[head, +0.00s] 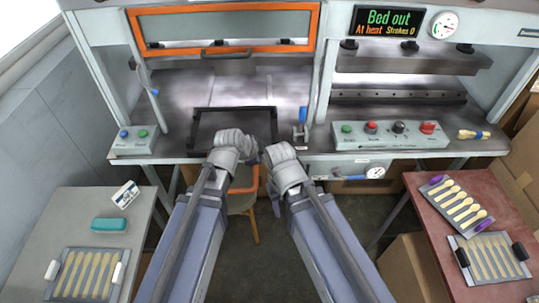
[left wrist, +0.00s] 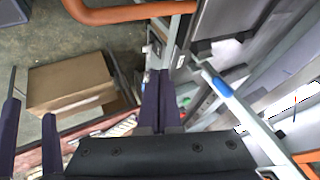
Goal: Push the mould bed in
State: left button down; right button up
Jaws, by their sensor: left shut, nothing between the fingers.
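The mould bed (head: 235,108) is a dark-rimmed rectangular frame at the front of the press's left bay, partly hidden behind my wrists. The display (head: 387,21) reads "Bed out". My left gripper (head: 238,146) is at the bed's near edge; I cannot tell whether it touches. In the left wrist view its dark fingers (left wrist: 162,85) are together with nothing between them, near a grey metal part at upper right. My right gripper (head: 278,155) is beside it, lower and to the right. Its fingers are hidden in the head view.
A blue-handled lever (head: 303,115) stands right of the bed. The orange-framed guard (head: 222,28) is raised above the left bay. A chair (head: 240,200) is below. Side tables hold spoon trays: the grey table (head: 145,215) at left, the red table (head: 490,190) at right.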

pick_arm(q)
jog(key=w+d+f+b, duration=0.3)
jog(key=w+f+b, duration=0.4)
jog(key=w, duration=0.1)
jog(key=shift+w+d+f, duration=0.3)
jog(key=shift+f, duration=0.1)
pick_arm(e)
notch_tip(320, 180, down, 8)
jog(key=shift+r, duration=0.15)
